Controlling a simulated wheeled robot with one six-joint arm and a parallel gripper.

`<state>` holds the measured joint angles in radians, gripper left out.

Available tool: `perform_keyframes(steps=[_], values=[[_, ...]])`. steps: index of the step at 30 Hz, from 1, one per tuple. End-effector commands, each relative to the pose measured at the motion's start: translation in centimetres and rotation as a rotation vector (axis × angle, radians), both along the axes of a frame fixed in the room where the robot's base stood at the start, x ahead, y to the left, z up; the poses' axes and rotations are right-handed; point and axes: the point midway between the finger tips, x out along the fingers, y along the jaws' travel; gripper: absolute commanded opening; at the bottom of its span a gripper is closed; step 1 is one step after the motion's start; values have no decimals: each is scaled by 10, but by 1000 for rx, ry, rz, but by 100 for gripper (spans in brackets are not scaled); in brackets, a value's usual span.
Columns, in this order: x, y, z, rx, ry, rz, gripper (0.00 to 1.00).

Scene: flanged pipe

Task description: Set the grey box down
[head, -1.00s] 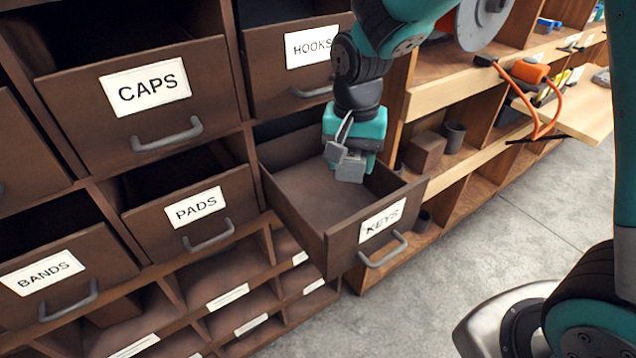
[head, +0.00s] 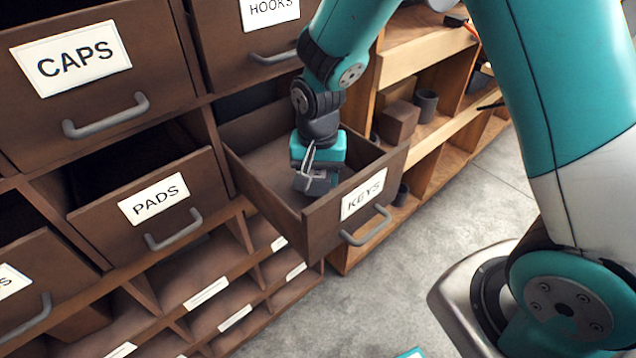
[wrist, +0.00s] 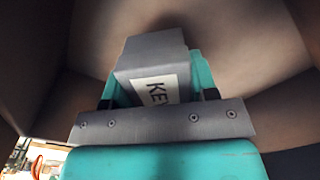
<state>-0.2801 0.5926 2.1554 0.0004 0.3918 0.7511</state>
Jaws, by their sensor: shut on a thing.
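The grey box (wrist: 150,52) is between my gripper's teal fingers in the wrist view, with a white label starting "KE" on the side facing the camera. In the head view the box (head: 312,186) is a small grey shape below my gripper (head: 316,170), partly hidden by it. My gripper is shut on the box and points down inside the open drawer labelled KEYS (head: 325,232). Whether the box touches the drawer floor (head: 265,165) cannot be told.
The KEYS drawer's walls stand close around my gripper, with bare floor to its left. A wooden shelf (head: 400,65) stands to the right.

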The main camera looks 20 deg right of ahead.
Motion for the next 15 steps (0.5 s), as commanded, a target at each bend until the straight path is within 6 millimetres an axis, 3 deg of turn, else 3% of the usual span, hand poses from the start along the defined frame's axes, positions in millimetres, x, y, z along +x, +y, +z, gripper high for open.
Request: perform_keyframes(steps=[5,15], values=[[-1,0,-26,-1,4,0,24],[0,0,-31,0,1,0,24]])
